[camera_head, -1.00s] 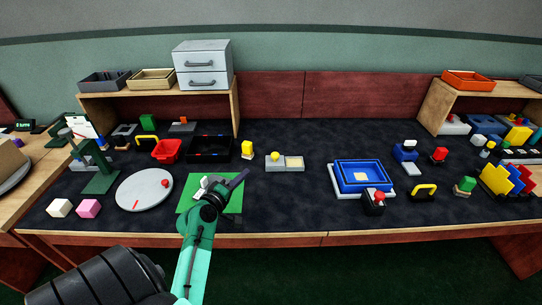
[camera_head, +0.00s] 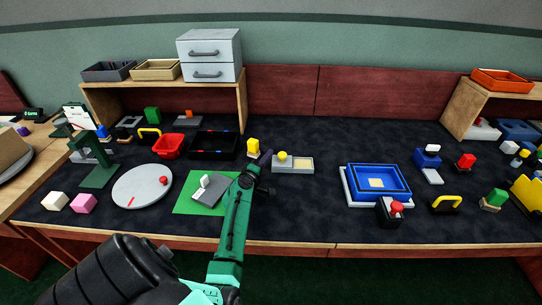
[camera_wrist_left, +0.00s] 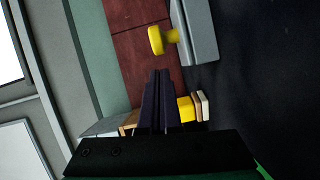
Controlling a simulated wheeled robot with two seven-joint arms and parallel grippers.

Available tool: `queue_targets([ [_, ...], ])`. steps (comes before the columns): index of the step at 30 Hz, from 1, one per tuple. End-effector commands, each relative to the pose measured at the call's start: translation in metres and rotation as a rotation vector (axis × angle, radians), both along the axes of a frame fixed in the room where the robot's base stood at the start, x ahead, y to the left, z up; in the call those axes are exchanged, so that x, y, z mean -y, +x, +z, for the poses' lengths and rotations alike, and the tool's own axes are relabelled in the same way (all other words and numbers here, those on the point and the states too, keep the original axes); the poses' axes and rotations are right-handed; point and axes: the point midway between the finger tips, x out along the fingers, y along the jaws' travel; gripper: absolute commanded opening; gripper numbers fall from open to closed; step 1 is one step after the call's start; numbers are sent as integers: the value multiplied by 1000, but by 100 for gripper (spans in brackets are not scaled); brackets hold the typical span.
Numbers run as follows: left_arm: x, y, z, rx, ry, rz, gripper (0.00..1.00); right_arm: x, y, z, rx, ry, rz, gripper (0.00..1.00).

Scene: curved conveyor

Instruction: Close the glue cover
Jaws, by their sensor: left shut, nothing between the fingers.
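A low grey box (camera_head: 276,168) stands on the dark mat, right of my left gripper. A round yellow knob (camera_head: 282,156) sits on its left part, and a beige area shows at its right; this looks like the glue box with its cover, though no label is readable. My left gripper (camera_head: 266,156) is shut and empty, just left of the box and apparently apart from the knob. In the left wrist view, the shut fingers (camera_wrist_left: 158,73) point toward the yellow knob (camera_wrist_left: 160,40) on the grey box (camera_wrist_left: 197,35). My right gripper is out of view.
A green plate (camera_head: 184,205) with a grey part lies under and left of my arm. A black tray (camera_head: 214,155) is behind left; blue trays (camera_head: 379,168) stand right. The mat between box and blue trays is clear.

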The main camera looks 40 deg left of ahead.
Motion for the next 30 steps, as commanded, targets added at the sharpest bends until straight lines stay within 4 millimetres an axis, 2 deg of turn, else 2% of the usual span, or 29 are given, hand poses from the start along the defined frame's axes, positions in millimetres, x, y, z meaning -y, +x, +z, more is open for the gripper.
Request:
queue_targets([
  [4, 9, 5, -1, 1, 0, 1, 0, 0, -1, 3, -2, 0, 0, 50],
  [14, 11, 6, -2, 0, 0, 0, 0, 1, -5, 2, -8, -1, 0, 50],
  [17, 22, 14, -2, 0, -3, -2, 0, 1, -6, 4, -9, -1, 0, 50],
  [24, 65, 46, -2, 0, -4, -2, 0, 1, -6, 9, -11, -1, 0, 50],
  [30, 79, 57, -2, 0, 1, -1, 0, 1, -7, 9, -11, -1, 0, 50],
])
